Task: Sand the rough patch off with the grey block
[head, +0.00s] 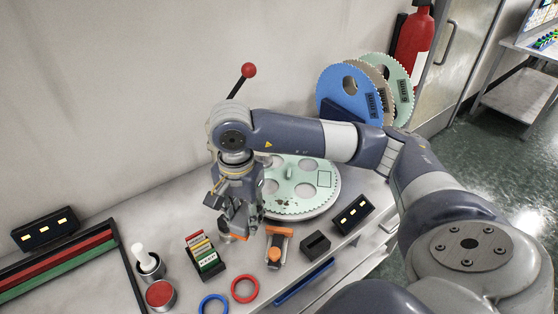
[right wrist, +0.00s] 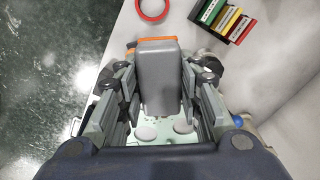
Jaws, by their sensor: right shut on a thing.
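My right gripper (head: 236,226) points down over the bench at the left edge of a pale green toothed disc (head: 322,200). In the right wrist view its fingers are shut on a grey block (right wrist: 158,72), with an orange edge showing at the block's far end. The disc lies flat, with large round holes, a small upright peg in the middle and a drawn rectangle on its right. Small dark specks show on the pale green surface (right wrist: 147,132) below the block; I cannot tell their full extent. Whether the block touches the disc is hidden. My left gripper is out of view.
An orange-and-grey tool (head: 278,246), a black block (head: 315,244), a red ring (head: 245,289), a blue ring (head: 213,304) and a rack of coloured cards (head: 203,256) crowd the front. A red-knobbed lever (head: 248,71) stands behind my arm. Upright toothed discs (head: 350,88) lean at the back.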

